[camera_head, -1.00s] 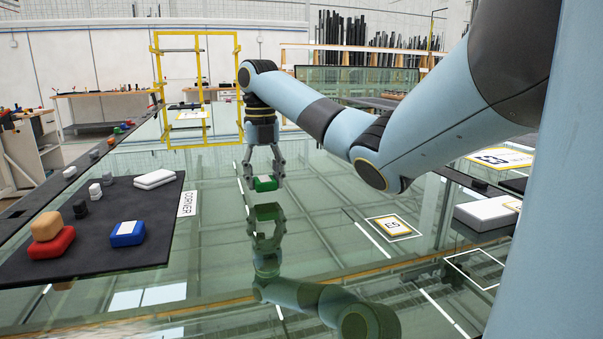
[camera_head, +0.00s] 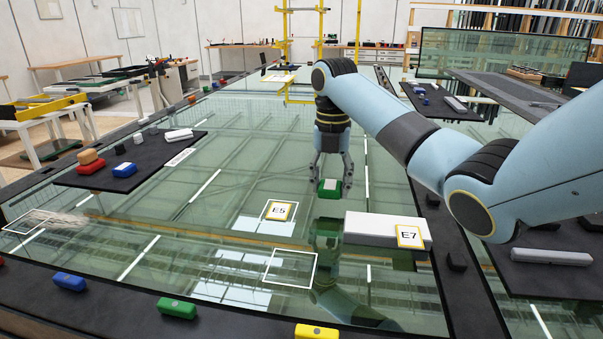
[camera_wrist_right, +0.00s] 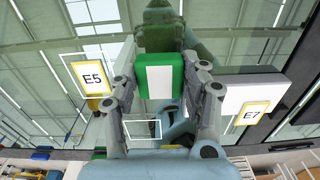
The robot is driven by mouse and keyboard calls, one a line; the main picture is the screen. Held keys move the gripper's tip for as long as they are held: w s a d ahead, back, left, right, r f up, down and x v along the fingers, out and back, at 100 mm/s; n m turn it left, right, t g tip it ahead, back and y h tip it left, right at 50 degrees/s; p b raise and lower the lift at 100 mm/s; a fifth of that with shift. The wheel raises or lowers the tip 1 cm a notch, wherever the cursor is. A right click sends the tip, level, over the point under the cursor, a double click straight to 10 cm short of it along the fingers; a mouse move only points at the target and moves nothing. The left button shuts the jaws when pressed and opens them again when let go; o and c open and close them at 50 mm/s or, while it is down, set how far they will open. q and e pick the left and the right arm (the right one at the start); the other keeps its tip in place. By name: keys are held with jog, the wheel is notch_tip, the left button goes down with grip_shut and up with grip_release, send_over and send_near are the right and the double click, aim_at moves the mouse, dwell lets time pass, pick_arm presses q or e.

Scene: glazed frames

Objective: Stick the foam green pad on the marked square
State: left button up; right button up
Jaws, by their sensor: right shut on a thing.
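The green pad (camera_head: 329,193) has a pale patch on its face and is held above the glass; its reflection shows below. My right gripper (camera_head: 332,182) is shut on its sides. In the right wrist view the pad (camera_wrist_right: 143,84) sits between the fingers of the gripper (camera_wrist_right: 160,76), white patch towards the camera. An empty white-outlined square (camera_head: 315,268) lies on the glass, nearer the front than the pad. Another outlined square (camera_head: 48,213) is at the far left. A yellow-bordered E5 tag (camera_head: 278,211) lies left of the pad within a white outline. My left gripper is out of view.
A long white block (camera_head: 370,228) with an E7 tag (camera_head: 410,236) stands just right of the pad. Blue (camera_head: 69,282), green (camera_head: 177,307) and yellow (camera_head: 316,331) blocks line the front ledge. A dark mat (camera_head: 95,180) with several blocks lies at left.

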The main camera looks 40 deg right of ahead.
jog(key=s+a+r+p, duration=0.1)
jog(key=s+a+p, duration=0.1)
jog(key=a+p, duration=0.2)
jog(key=s+a+r+p, duration=0.1)
jog(key=s+a+p, duration=0.2)
jog(key=a, duration=0.4)
jog(key=s+a+r+p, duration=0.1)
jog(key=s+a+p, duration=0.2)
jog(key=a+p, duration=0.1)
jog(key=shift+s+a+r+p, duration=0.1)
jog(key=shift+s+a+p, duration=0.1)
jog(key=shift+a, duration=0.2)
jog(key=shift+s+a+r+p, duration=0.1)
jog(key=shift+a+p, duration=0.05)
jog(key=shift+a, duration=0.25)
jog(key=shift+f, duration=0.1)
jog(key=shift+w+f, duration=0.1)
jog(key=shift+w, duration=0.05)
jog(key=shift+f+b, duration=0.35)
jog(key=shift+f, duration=1.35)
jog(key=shift+f, duration=0.1)
